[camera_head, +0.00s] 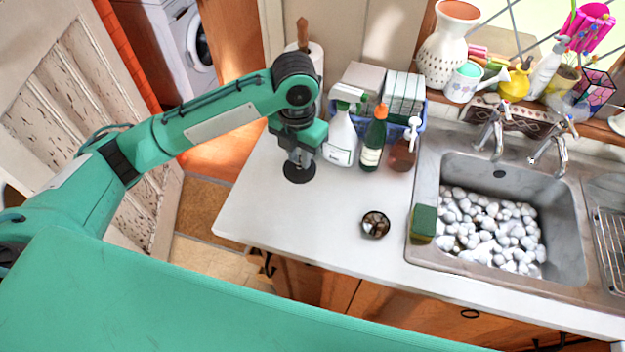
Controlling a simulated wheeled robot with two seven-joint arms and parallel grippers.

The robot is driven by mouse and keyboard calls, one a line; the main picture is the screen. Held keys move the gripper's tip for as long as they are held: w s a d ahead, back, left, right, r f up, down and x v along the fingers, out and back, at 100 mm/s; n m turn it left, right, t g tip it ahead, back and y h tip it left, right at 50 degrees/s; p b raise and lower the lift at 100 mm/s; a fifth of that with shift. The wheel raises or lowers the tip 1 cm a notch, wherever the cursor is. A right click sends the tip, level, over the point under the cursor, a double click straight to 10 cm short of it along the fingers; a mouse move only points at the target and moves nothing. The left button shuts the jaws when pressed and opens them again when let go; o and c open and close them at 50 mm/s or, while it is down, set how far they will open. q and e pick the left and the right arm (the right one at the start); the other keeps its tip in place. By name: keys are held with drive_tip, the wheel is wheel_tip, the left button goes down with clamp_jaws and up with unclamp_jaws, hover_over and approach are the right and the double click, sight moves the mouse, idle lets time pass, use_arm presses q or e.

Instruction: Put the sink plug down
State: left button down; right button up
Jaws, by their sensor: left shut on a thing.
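My left gripper (301,157) points down over the left part of the white counter (262,200). It is shut on the sink plug (299,174), a dark round disc that shows below the fingers. The fingers partly cover the plug. I cannot tell whether the plug touches the counter or is just above it. My right gripper is not in view.
A spray bottle (341,136), a green bottle (373,140) and a soap dispenser (403,151) stand right of the gripper. A small round dish (375,225) and a sponge (423,224) lie nearer the sink (570,225), which holds white lumps. Counter around the dish is clear.

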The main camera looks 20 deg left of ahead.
use_arm(q)
wheel_tip(320, 180, down, 16)
drive_tip(key=p, duration=0.4)
drive_tip(key=shift+r, duration=0.2)
drive_tip(key=shift+f+p, duration=0.3)
drive_tip(key=shift+f, duration=0.25)
drive_tip(key=c, duration=1.7)
unclamp_jaws()
drive_tip(key=shift+f, duration=0.15)
drive_tip(key=o, duration=0.4)
drive_tip(key=shift+o, duration=0.2)
